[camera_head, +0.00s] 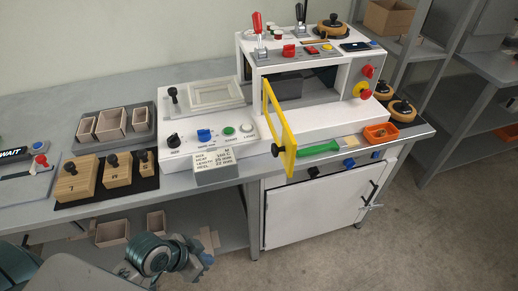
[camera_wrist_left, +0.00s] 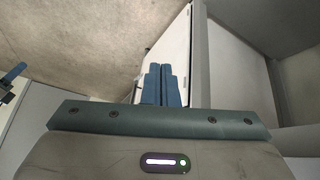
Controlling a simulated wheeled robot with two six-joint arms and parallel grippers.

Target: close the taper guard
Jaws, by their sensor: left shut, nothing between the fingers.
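The taper guard is a yellow frame (camera_head: 290,135) at the front of the white machine (camera_head: 330,115). It is swung out towards me, seen nearly edge-on, and the machine's opening behind it is uncovered. A black knob (camera_head: 275,150) sits at its lower near corner. My left gripper (camera_head: 208,258) is low in the head view, in front of the bench and below and left of the guard, apart from it. In the left wrist view its two blue fingers (camera_wrist_left: 163,85) are together with nothing between them. The guard cannot be made out there. My right gripper is not in view.
A control box (camera_head: 210,135) with knobs and a label plate stands left of the guard. Wooden blocks (camera_head: 118,172) and small trays lie further left. A green-handled tool (camera_head: 318,149) and an orange bin (camera_head: 380,133) are right of the guard. A white cabinet (camera_head: 315,210) is below.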

